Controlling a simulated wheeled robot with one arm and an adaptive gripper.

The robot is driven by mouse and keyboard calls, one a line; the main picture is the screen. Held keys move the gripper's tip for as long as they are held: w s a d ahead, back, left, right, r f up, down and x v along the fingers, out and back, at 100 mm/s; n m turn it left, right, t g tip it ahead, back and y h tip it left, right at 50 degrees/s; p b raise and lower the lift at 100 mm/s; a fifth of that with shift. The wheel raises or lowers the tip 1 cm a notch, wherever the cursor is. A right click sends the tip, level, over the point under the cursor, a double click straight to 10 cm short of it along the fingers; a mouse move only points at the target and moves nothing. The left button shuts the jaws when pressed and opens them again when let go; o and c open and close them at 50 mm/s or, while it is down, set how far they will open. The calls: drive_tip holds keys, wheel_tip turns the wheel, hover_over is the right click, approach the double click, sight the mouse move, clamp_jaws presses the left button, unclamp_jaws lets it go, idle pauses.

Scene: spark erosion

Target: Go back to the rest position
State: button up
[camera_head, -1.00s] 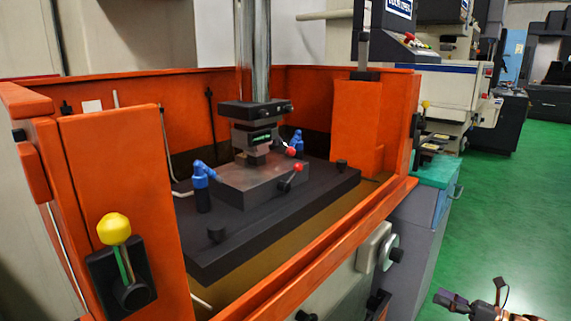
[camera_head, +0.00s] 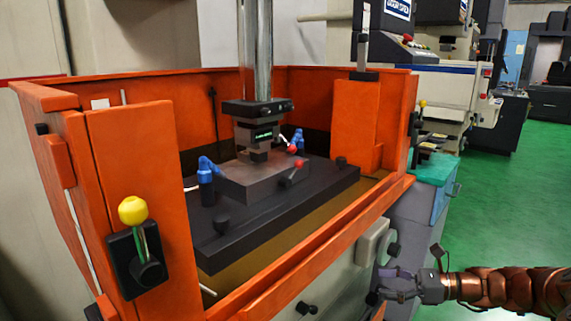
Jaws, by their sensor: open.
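My gripper (camera_head: 385,285) shows at the lower right, at the end of my copper-coloured arm, which comes in from the right edge. Its fingers are apart and nothing shows between them. It is in front of the lower front wall of the orange spark erosion machine (camera_head: 135,165), near a dark round knob (camera_head: 392,250). From this view I cannot tell whether it touches the machine.
Inside the orange tank, a grey block (camera_head: 265,180) sits on a dark table (camera_head: 240,225) under the machine head (camera_head: 258,115). A yellow-knobbed lever (camera_head: 132,210) is at the left front. A teal-topped cabinet (camera_head: 435,170) stands to the right. Green floor (camera_head: 510,220) beyond is clear.

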drive_tip(key=s+a+r+n+g+h, duration=0.3)
drive_tip(key=s+a+n+g+h, duration=0.4)
drive_tip(key=s+a+n, duration=0.8)
drive_tip(key=s+d+f+n+h, duration=0.2)
drive_tip(key=s+d+n+h, duration=0.2)
drive_tip(key=s, duration=0.7)
drive_tip(key=s+d+f+n+h, duration=0.3)
drive_tip(key=s+d+h, duration=0.2)
drive_tip(key=s, duration=0.6)
wheel_tip(320, 180, up, 17)
drive_tip(key=w+t+p, duration=0.1)
drive_tip(key=p, duration=1.4)
drive_tip(key=shift+w, duration=0.15)
